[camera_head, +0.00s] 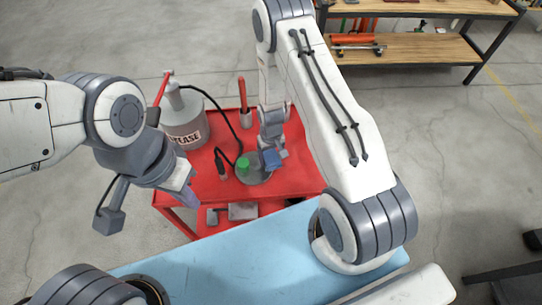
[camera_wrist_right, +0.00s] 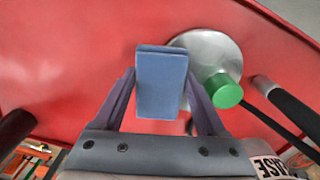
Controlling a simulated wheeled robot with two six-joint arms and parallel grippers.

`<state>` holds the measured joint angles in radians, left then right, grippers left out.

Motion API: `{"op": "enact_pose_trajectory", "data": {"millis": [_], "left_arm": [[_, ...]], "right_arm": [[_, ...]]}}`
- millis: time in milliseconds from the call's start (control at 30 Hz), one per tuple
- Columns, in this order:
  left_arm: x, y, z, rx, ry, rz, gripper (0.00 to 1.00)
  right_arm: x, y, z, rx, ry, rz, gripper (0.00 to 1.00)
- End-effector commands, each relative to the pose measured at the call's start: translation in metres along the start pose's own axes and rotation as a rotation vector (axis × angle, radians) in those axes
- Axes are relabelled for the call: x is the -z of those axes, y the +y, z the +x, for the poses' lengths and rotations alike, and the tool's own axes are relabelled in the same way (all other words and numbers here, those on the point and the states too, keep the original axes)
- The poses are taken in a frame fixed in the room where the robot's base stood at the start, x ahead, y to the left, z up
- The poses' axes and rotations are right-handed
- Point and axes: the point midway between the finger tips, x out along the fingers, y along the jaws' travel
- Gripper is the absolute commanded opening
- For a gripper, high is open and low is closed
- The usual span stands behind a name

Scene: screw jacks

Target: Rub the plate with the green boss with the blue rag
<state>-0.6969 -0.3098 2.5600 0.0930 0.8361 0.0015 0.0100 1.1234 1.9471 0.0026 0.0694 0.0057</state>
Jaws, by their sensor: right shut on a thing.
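The round grey plate (camera_head: 254,176) lies on the red cart top, with its green boss (camera_head: 243,164) upright near one edge. The plate (camera_wrist_right: 208,50) and green boss (camera_wrist_right: 223,92) also show in the right wrist view. My right gripper (camera_head: 271,152) is shut on the blue rag (camera_head: 272,160), a folded block seen between the fingers in the right wrist view (camera_wrist_right: 161,85). The rag overlaps the plate's edge in view, beside the boss; I cannot tell whether it touches the plate. My left gripper (camera_head: 187,190) hangs left of the plate, near the cart's front edge; its jaw opening is unclear.
A grey grease container (camera_head: 184,122) with a red lever stands on the cart (camera_head: 205,180) behind my left gripper. Its black hose loops to a dark nozzle (camera_head: 221,164) beside the plate. A red-handled tool (camera_head: 242,95) stands behind. A light blue surface (camera_head: 230,262) lies in front.

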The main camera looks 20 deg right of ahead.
Motion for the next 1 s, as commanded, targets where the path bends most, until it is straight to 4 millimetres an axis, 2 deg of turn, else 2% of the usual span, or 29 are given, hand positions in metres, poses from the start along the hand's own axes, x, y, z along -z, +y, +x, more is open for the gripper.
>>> {"op": "enact_pose_trajectory", "data": {"millis": [367,1000], "left_arm": [[0.000,0.000,0.001,0.000,0.000,0.000,0.00],[-0.001,-0.001,0.011,0.000,0.000,0.000,0.00]], "right_arm": [[0.000,0.000,0.001,0.000,0.000,0.000,0.29],[0.000,0.000,0.013,0.000,0.000,0.000,0.29]]}}
